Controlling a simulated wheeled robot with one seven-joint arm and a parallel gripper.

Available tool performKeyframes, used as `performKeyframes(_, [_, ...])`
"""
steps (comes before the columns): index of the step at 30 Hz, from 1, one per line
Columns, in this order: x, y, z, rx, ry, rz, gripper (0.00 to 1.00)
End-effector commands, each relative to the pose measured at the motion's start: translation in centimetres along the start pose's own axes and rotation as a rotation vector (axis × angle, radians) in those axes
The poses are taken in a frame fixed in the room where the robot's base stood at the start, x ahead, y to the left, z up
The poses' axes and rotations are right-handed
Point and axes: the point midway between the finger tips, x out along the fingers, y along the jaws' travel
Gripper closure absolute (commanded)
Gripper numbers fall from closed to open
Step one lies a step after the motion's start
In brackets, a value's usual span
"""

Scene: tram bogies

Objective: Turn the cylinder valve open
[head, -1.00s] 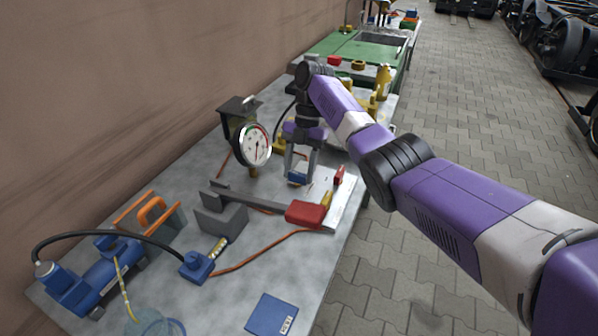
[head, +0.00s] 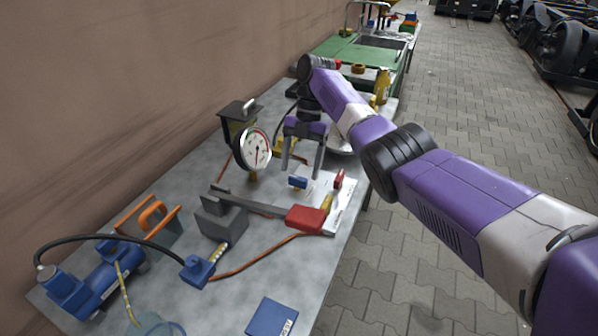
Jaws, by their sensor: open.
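A red-ended grey lever (head: 305,219) lies in front of the plate, with a red and yellow handle (head: 333,190) to its right. A round gauge (head: 254,150) stands left of my gripper. A blue pump (head: 88,280) with a black hose is at the front left.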

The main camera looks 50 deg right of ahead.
Motion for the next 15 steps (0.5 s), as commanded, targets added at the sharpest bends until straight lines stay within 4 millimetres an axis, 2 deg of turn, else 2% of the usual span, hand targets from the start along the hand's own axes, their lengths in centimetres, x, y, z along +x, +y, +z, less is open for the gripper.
performKeyframes(1, [-1.3,0.0,-0.1,0.001,-0.002,0.001,0.29])
performKeyframes(6, [-3.7,0.0,0.0,0.001,-0.001,0.000,0.29])
performKeyframes(11, [-4.9,0.0,0.0,-0.001,0.000,0.000,0.29])
performKeyframes(15, [-5.2,0.0,0.0,-0.001,0.000,0.000,0.29])
